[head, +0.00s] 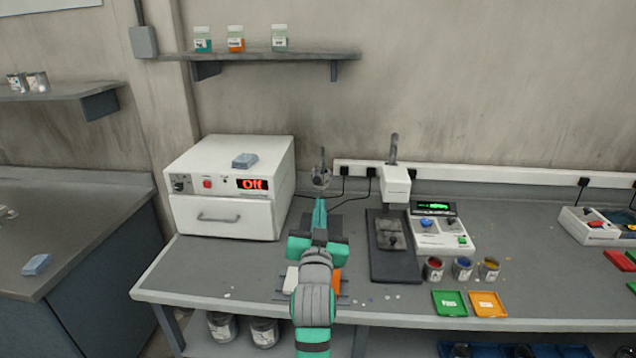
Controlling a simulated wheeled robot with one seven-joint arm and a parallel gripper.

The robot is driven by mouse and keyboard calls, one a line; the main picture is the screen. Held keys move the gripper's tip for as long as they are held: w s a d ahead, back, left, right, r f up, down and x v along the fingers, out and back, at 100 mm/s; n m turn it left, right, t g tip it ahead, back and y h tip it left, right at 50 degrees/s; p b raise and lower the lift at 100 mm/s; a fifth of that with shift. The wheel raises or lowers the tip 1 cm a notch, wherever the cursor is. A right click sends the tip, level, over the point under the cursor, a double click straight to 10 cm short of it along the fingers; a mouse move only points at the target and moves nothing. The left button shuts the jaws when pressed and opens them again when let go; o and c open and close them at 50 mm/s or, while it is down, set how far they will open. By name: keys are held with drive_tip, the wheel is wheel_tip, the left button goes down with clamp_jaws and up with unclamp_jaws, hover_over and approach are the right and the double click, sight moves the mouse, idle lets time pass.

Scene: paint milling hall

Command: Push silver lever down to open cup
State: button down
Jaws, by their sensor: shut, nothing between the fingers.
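My gripper (320,206), teal with closed fingertips, is over the middle of the bench and points away toward the wall. My arm hides most of the device below. Whether the cup is open cannot be seen.
A white oven-like box (222,215) reading "Off" stands left. A press-like stand (397,185) with a dark base and upright handle is close on the right, beside a control box (442,232). Paint cans (462,268) and coloured trays (488,304) lie at front right.

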drive_tip(key=r, duration=0.1)
drive_tip(key=w+r, duration=0.1)
drive_tip(key=r, duration=0.1)
drive_tip(key=shift+a, duration=0.1)
drive_tip(key=r, duration=0.2)
hover_over(318, 181)
drive_tip(key=s+d, duration=0.1)
drive_tip(key=s, duration=0.4)
drive_tip(key=f, duration=0.1)
drive_tip(key=w+f, duration=0.1)
drive_tip(key=f, duration=0.1)
drive_tip(key=shift+w+a, duration=0.25)
drive_tip(key=shift+w, duration=0.15)
drive_tip(key=shift+w+a+f, duration=0.1)
drive_tip(key=shift+w+f, duration=0.1)
drive_tip(key=shift+f, duration=0.2)
